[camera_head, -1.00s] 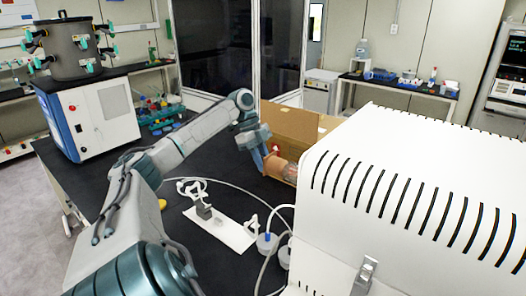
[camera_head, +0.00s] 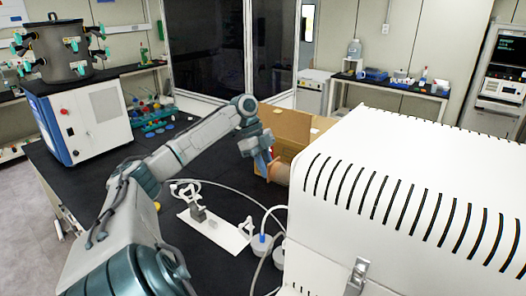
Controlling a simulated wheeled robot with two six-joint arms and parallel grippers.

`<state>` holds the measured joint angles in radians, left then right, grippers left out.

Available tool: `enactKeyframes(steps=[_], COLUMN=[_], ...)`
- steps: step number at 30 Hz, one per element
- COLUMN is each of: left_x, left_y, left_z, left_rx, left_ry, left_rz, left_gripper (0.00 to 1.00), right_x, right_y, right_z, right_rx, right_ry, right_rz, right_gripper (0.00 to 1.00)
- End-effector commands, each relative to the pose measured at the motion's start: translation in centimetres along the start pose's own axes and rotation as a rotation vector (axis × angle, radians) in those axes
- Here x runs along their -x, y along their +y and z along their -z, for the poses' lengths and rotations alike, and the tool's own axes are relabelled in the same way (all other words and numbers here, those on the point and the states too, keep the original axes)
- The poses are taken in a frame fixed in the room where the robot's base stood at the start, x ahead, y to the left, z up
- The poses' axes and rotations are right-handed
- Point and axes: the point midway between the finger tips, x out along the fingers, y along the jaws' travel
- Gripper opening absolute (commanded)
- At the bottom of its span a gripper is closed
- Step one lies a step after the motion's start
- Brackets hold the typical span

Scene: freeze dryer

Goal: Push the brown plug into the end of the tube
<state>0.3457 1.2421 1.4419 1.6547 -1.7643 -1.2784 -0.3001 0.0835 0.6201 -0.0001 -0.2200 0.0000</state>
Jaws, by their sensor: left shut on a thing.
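My left gripper (camera_head: 262,163) is beyond the table's middle, close to the left end of the big white slotted box. It is shut on the brown plug (camera_head: 280,173), a short tan-brown cylinder at its fingertips. The plug is small here and partly covered by the gripper. The end of the tube cannot be made out; the plug, gripper and white box hide that spot. I cannot tell whether the plug touches the tube. My right gripper is not in view.
The white slotted box (camera_head: 400,190) fills the right. An open cardboard box (camera_head: 288,125) stands behind the gripper. A white plate (camera_head: 228,238) with a grey block (camera_head: 198,213) lies in front, near white hoses and blue-topped flasks (camera_head: 260,245).

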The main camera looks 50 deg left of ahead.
Motion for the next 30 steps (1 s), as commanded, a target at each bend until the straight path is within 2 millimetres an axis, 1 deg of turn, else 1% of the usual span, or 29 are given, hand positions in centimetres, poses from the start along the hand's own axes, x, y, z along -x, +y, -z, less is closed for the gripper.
enactKeyframes(steps=[18,30], left_x=[-1.0,-1.1], left_y=[0.0,0.0], left_z=[2.1,2.2], left_rx=[0.000,0.000], left_ry=[0.000,0.000], left_rz=[0.000,0.000], left_gripper=[0.00,0.00], right_x=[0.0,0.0], right_y=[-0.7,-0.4], right_z=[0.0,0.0], right_rx=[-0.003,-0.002], right_ry=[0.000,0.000], right_rz=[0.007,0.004], right_gripper=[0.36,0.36])
